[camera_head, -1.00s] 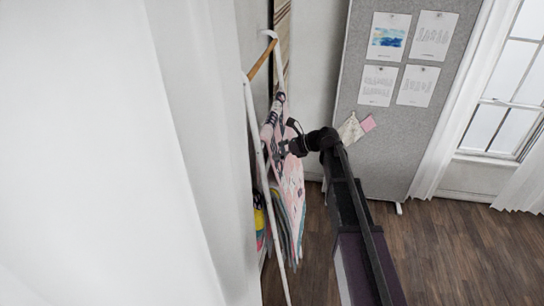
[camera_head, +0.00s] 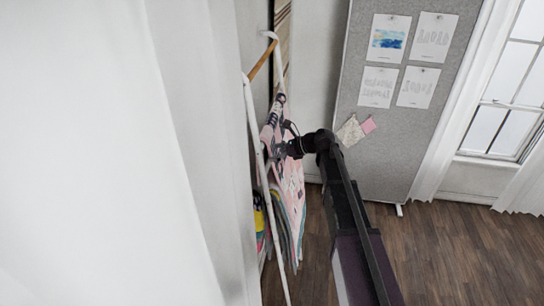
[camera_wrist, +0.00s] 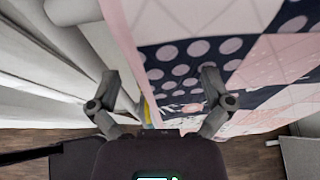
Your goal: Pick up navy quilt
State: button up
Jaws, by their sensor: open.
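A patchwork quilt of pink, white and navy dotted squares (camera_wrist: 195,55) hangs close in front of my gripper in the wrist view. In the head view, the same quilt (camera_head: 292,190) hangs on a white rack with a wooden bar. My gripper (camera_wrist: 158,80) is open, with its two fingers apart. The right finger is over the quilt's face and the left finger is beyond its left edge, over a pale background. In the head view my gripper (camera_head: 279,150) is at the upper part of the quilt, partly hidden. I cannot tell whether it touches the cloth.
The white rack (camera_head: 256,130) stands beside a white wall or curtain (camera_head: 190,150) on the left. Other coloured cloths (camera_head: 260,217) hang behind the quilt. A grey pinboard (camera_head: 410,140) with papers stands at right. Wooden floor (camera_head: 460,250) is open at lower right.

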jog(key=shift+b+x, duration=0.35)
jog(key=shift+x, duration=0.6)
grip_shut()
dwell(0.5)
